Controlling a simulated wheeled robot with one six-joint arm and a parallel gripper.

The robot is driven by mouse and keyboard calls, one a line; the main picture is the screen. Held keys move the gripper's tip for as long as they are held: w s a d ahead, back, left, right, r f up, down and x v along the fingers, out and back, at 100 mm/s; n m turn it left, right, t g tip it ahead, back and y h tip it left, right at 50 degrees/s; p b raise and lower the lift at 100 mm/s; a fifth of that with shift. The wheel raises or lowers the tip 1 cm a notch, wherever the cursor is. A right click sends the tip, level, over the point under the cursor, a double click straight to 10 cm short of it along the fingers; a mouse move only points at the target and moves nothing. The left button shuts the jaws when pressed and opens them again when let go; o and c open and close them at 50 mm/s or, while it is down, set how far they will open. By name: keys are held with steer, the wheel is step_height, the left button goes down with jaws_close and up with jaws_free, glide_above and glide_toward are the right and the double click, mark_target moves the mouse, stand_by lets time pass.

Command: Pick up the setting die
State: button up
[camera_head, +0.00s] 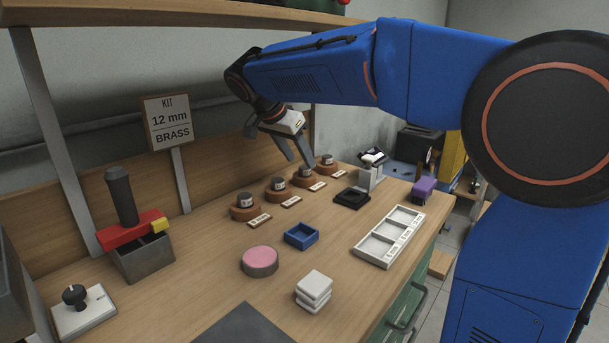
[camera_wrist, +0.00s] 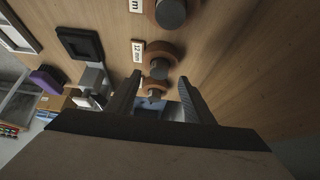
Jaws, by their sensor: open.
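Several dark cylindrical setting dies stand in round wooden holders in a row along the back of the bench; I see one (camera_head: 304,170) close under my gripper (camera_head: 301,162) in the head view. The labels there are too small to read. In the wrist view a die (camera_wrist: 159,68) in a wooden ring sits beside a "12 mm" label (camera_wrist: 138,53), just beyond the fingertips of my gripper (camera_wrist: 160,79). My gripper is open and empty, pointing down above the row. A further die (camera_wrist: 153,95) shows between the fingers, partly hidden.
A sign (camera_head: 170,122) reads "KIT 12 mm BRASS". A black square tray (camera_head: 352,196), a blue tray (camera_head: 301,235), a white compartment tray (camera_head: 390,237) and a pink-topped round pad (camera_head: 260,261) lie in front of the row.

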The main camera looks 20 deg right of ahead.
mark_target(304, 167)
steer(key=shift+x, duration=1.55)
steer(key=shift+s, duration=0.1)
jaws_close()
steer(key=shift+r, duration=0.85)
steer(key=shift+s+d+r, duration=0.15)
steer(key=shift+r, duration=0.35)
steer(key=shift+s+d+r, duration=0.1)
steer(key=shift+s+r, duration=0.05)
steer(key=shift+r, duration=0.3)
steer(key=s+d, duration=0.3)
steer(key=s, duration=0.1)
steer(key=s+d, duration=0.3)
steer(key=s, duration=0.2)
steer(key=s+d, duration=0.3)
steer(key=s, duration=0.2)
steer(key=shift+s+d, duration=0.15)
steer(key=shift+d, duration=0.1)
